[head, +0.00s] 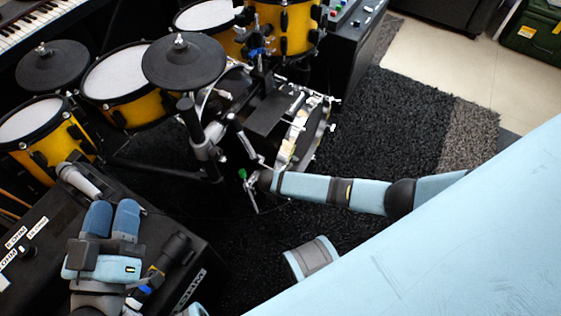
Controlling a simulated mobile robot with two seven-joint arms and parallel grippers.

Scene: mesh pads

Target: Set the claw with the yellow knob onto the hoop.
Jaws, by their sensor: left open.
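The black drum hoop (322,136) of the low bass drum stands upright at the middle, with small metal claws along its edge. A small green knob (242,174) on a metal fitting sits low beside the drum. My left gripper (112,207) is at the lower left above a black case, its two blue fingers apart and nothing seen between them. A small yellow-orange patch (154,270) shows right of it; I cannot tell if this is the claw's yellow knob. My right arm reaches in from the right; its dark end (263,180) is near the green knob, its fingers unclear.
The black case (205,287) carries a microphone (80,180) and a dark cylinder (176,248). Yellow drums with mesh pads (118,73) and black cymbal pads (184,61) fill the upper left. Dark carpet (395,115) is clear at right. A pale blue surface (450,260) covers the lower right.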

